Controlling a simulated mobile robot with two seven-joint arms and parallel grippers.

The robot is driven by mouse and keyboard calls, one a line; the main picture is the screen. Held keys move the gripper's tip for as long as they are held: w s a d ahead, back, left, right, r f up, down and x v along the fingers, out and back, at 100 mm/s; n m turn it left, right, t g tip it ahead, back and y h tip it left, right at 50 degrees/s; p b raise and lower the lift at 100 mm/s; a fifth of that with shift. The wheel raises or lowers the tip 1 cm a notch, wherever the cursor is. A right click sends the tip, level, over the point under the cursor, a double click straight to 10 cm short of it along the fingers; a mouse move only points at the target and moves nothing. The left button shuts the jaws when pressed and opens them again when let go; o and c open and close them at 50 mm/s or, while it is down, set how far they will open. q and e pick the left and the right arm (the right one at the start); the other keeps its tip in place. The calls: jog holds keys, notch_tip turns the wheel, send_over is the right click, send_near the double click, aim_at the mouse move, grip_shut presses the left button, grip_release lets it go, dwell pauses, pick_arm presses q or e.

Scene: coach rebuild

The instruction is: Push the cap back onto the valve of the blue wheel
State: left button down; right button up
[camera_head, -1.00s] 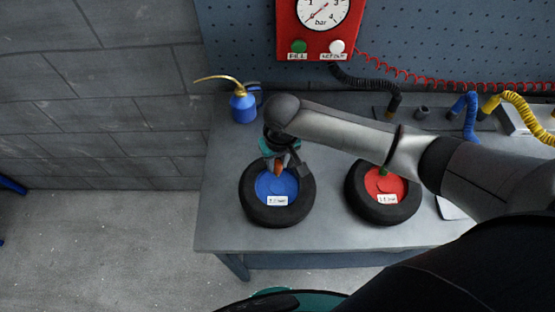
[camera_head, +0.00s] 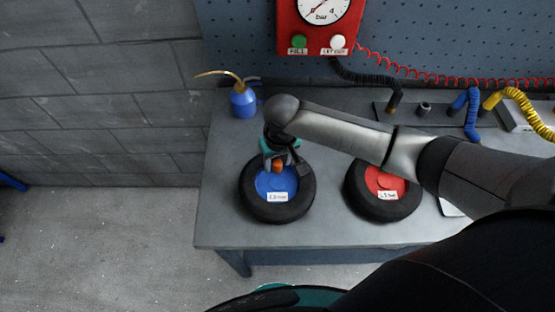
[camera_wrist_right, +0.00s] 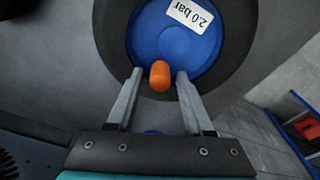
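The blue wheel (camera_head: 272,186) lies flat on the bench, a black tyre with a blue hub and a white label. It also shows in the wrist view (camera_wrist_right: 180,42), where the label reads 2.0 bar. The orange cap (camera_wrist_right: 160,75) stands at the hub's near edge in the wrist view and also shows in the head view (camera_head: 278,166). The cap hides the valve. My right gripper (camera_wrist_right: 159,75) is open, with one finger on each side of the cap and a visible gap to each. My left gripper is out of view.
A red-hubbed wheel (camera_head: 386,184) lies to the right under my right forearm. A blue oil can (camera_head: 243,103) stands at the back left. A red gauge box (camera_head: 318,28) hangs on the pegboard. Coiled hoses are at the back right. The bench's front left is clear.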

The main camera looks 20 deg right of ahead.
jog(key=shift+o, duration=0.7)
notch_tip(320, 180, up, 15)
jog(key=s+p, duration=0.1)
jog(key=p, duration=0.1)
jog(key=shift+s+d, duration=0.15)
jog(key=shift+s, duration=0.25)
jog(key=shift+s, duration=0.1)
